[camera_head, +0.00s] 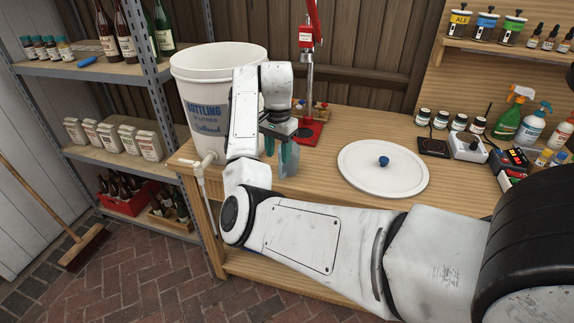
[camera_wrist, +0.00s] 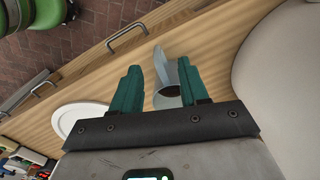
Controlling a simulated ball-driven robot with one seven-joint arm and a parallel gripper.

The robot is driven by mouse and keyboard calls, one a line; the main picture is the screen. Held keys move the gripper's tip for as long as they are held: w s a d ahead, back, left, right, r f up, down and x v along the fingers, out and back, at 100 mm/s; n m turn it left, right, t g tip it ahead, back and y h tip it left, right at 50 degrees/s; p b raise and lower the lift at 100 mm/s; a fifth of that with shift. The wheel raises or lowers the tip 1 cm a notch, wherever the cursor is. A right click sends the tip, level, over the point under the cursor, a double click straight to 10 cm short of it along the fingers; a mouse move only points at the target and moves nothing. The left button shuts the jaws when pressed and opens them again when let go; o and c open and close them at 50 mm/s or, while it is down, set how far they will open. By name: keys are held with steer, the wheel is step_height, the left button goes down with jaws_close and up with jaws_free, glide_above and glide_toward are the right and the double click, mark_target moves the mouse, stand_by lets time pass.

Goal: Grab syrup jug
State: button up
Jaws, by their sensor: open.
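In the wrist view, a grey vessel (camera_wrist: 186,76) with a round dark opening stands on the wooden bench. I take it to be the syrup jug, but no label shows. My gripper (camera_wrist: 147,60) is open, with its two teal fingers pointing toward the bench. The right finger partly covers the vessel, and I cannot tell whether they touch. In the head view, my gripper (camera_head: 280,140) is over the bench beside the white bucket.
The white bottling bucket (camera_head: 207,75) stands close to my gripper's left, with a tap at its base. A red bench capper (camera_head: 309,90) stands behind. A white lid (camera_head: 362,170) with a blue knob lies to the right. Bottles and jars (camera_head: 459,122) fill the bench's far right.

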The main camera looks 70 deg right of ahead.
mark_target(280, 170)
step_height(280, 170, down, 5)
steer(key=shift+r, duration=0.2)
steer(key=shift+s+d+f+p, duration=0.1)
steer(key=shift+f+p, duration=0.15)
steer(key=shift+f, duration=1.05)
steer(key=shift+d+f+p, duration=0.1)
steer(key=shift+f+p, duration=0.1)
steer(key=shift+f, duration=1.05)
jaws_close()
